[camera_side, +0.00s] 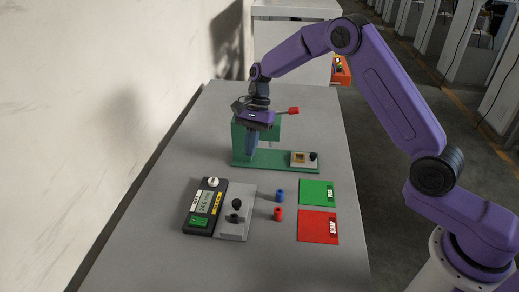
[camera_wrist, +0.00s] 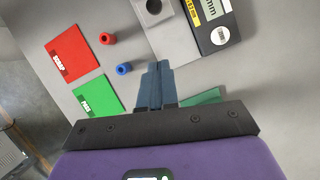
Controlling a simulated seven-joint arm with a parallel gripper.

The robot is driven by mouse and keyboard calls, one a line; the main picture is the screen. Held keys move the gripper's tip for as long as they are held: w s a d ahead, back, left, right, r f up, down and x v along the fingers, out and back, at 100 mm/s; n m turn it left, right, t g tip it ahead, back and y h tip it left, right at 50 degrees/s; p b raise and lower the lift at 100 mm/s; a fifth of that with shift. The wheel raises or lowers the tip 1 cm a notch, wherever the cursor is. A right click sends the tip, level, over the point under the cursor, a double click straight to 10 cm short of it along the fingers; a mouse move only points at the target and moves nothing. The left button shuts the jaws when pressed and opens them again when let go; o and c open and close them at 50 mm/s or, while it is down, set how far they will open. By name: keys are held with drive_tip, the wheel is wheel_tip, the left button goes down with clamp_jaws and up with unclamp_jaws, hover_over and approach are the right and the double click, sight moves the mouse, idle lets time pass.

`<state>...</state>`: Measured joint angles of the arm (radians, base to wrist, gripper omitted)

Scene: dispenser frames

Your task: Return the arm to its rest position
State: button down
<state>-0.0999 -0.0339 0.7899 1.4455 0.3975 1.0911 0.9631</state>
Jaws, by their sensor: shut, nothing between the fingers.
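My gripper (camera_side: 251,154) is shut and empty, with its blue-grey fingers pointing down. In the side view it is at the green dispenser frame (camera_side: 238,143), over the left part of its base; I cannot tell whether they touch. In the wrist view the fingers of my gripper (camera_wrist: 157,66) lie together, and a bit of the green frame (camera_wrist: 208,96) shows behind the hand. A lever with a red end (camera_side: 293,110) sticks out to the right of the hand. A small block with a tan square (camera_side: 299,158) sits on the right end of the green base.
A blue cylinder (camera_side: 280,195) and a red cylinder (camera_side: 278,214) stand apart on the grey table (camera_side: 150,235). Beside them lie a green pad (camera_side: 316,190) and a red pad (camera_side: 316,224). A dark gauge with a display (camera_side: 205,205) adjoins a grey block (camera_side: 232,226). A wall borders the left.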

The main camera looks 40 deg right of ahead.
drive_tip(key=s+a+r+n+h, duration=0.1)
drive_tip(key=s+r+n, duration=0.4)
drive_tip(key=s, duration=0.4)
drive_tip(key=s+a+r+n+h, duration=0.1)
drive_tip(key=s+r+n+h, duration=0.15)
drive_tip(key=s+n, duration=0.5)
drive_tip(key=s+d+r+n+t, duration=0.1)
drive_tip(key=s+d+n, duration=0.4)
drive_tip(key=s, duration=0.6)
drive_tip(key=s+d+r+n+t, duration=0.1)
drive_tip(key=s+d+n, duration=0.4)
drive_tip(key=s, duration=0.5)
drive_tip(key=shift+s+d+n, duration=0.2)
drive_tip(key=shift+s+n, duration=0.15)
drive_tip(key=shift+n, duration=0.7)
